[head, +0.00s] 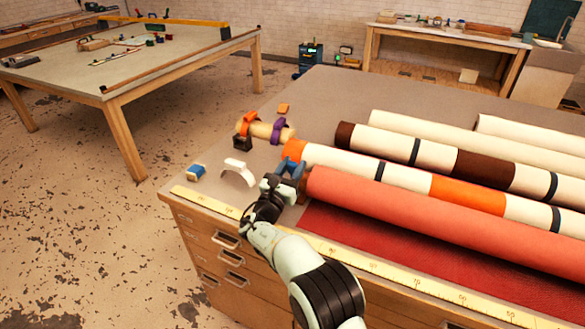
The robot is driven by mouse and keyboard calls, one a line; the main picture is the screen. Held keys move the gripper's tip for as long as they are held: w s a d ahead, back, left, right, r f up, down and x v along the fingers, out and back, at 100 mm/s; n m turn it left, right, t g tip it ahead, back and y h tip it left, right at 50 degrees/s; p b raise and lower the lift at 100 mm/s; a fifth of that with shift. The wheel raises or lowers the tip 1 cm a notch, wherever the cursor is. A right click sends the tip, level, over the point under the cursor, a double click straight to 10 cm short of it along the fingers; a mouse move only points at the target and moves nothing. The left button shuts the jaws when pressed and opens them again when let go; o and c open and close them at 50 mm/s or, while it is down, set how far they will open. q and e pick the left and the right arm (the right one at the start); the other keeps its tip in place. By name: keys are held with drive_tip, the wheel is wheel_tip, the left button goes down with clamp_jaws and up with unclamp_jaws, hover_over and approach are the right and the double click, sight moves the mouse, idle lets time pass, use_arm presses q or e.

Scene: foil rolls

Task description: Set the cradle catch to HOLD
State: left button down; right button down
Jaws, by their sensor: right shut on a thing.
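My right gripper (279,184) is at the near left end of the rolls, by the table's front edge. It is shut on a small blue part (292,168), which I take to be the cradle catch. This part sits close to the left end of the red roll (420,213) and the orange-tipped roll (296,150). The gripper hides some of the blue part. No HOLD mark or catch setting can be read at this size. My left gripper is not in view.
A white arch-shaped piece (238,172) and a blue spool (196,173) lie left of my gripper. A short tan roll (264,130) with orange and purple bands lies behind. A yellow measuring strip (345,254) runs along the front edge. The grey tabletop (330,95) behind is clear.

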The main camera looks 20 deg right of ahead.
drive_tip(key=c, duration=0.8)
unclamp_jaws()
drive_tip(key=shift+r, duration=0.15)
drive_tip(key=shift+o, duration=0.2)
drive_tip(key=shift+s+a+f, duration=0.2)
drive_tip(key=shift+s+a, duration=0.05)
drive_tip(key=shift+a, duration=0.1)
drive_tip(key=b+v, duration=0.1)
drive_tip(key=v, duration=1.1)
drive_tip(key=shift+s+a, duration=0.1)
drive_tip(key=shift+s, duration=0.15)
